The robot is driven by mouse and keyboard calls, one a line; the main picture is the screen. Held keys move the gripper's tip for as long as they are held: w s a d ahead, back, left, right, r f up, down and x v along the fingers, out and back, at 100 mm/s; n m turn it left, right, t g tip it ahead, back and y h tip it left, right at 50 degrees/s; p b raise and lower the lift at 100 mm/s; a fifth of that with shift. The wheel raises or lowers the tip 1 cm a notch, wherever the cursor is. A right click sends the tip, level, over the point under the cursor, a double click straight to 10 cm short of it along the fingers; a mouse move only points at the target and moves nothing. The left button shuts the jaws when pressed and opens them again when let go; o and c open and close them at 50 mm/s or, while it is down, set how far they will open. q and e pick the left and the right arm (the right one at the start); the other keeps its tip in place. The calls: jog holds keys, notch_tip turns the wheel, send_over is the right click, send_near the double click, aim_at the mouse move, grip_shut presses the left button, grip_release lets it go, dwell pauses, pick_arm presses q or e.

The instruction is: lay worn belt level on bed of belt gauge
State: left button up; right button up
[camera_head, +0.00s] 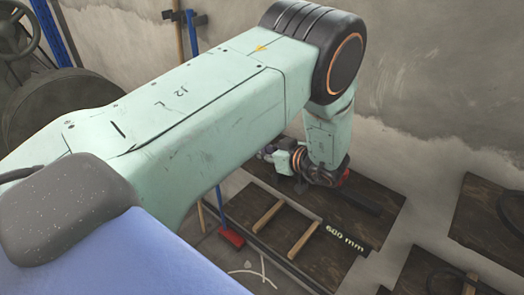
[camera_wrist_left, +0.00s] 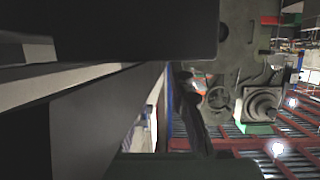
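My left arm's mint-green links cross the head view, and its wrist bends down at the back. My left gripper (camera_head: 343,179) is mostly hidden at the wrist's lower end, above a dark wooden board; I cannot tell whether it is open or shut. A dark straight strip (camera_head: 365,200) extends right from it over the board; I cannot tell whether this is the worn belt, part of the gauge or a finger. Large dark shapes fill the near left of the left wrist view, too close to identify. My right gripper is not in view.
A board (camera_head: 345,254) marked "600 mm" carries two pale wooden strips (camera_head: 304,240). Dark looped belts (camera_head: 507,215) lie on boards at the right. A red brush (camera_head: 232,238) lies left of the boards. The left wrist view shows a grey-green machine (camera_wrist_left: 240,60).

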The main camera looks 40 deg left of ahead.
pick_arm(q)
jog(key=shift+o, duration=1.2)
jog(key=shift+a, duration=0.1)
jog(key=v, duration=0.7)
jog(key=shift+d+r, duration=0.15)
jog(key=shift+d, duration=0.15)
jog(key=shift+a, duration=0.1)
